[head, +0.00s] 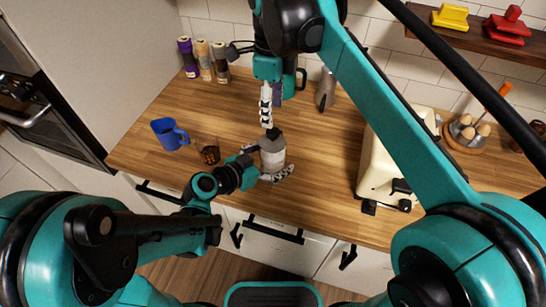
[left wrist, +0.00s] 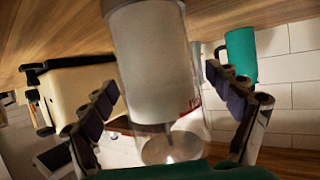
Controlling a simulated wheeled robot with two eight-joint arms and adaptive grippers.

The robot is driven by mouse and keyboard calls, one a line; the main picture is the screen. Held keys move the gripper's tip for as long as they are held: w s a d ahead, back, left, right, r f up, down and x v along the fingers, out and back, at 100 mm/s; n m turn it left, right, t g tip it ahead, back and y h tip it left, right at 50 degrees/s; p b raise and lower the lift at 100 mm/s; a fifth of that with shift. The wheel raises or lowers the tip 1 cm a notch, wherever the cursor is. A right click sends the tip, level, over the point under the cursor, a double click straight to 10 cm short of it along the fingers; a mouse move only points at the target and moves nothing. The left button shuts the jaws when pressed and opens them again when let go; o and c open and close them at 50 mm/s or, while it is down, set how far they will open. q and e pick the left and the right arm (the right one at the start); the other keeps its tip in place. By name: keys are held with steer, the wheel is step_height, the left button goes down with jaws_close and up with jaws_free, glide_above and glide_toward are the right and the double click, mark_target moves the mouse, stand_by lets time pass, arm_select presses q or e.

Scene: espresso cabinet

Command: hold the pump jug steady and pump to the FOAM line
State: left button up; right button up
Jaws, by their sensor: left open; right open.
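The pump jug (head: 273,158) stands upright on the wooden counter, with a clear wall, white contents and a dark top. In the left wrist view the jug (left wrist: 155,60) appears upside down, with a thin rod and metal disc beyond the white contents. Small red marking (left wrist: 194,103) shows on its wall; I cannot read it. My left gripper (head: 268,163) is open, its fingers on either side of the jug; contact is unclear. The fingers also show in the left wrist view (left wrist: 162,82). My right gripper (head: 267,122) is open, pointing down just above the jug's top.
A blue mug (head: 168,135) and a glass with dark contents (head: 209,153) stand left of the jug. A cream toaster (head: 385,160) stands to the right. Several bottles (head: 203,60) and a teal mug (left wrist: 240,52) stand toward the back wall. The counter's front edge is close.

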arm_select(q)
steer(key=v, duration=1.2)
steer(key=shift+s+f, duration=0.1)
steer(key=shift+f, duration=0.05)
arm_select(e)
steer(key=shift+s, duration=0.1)
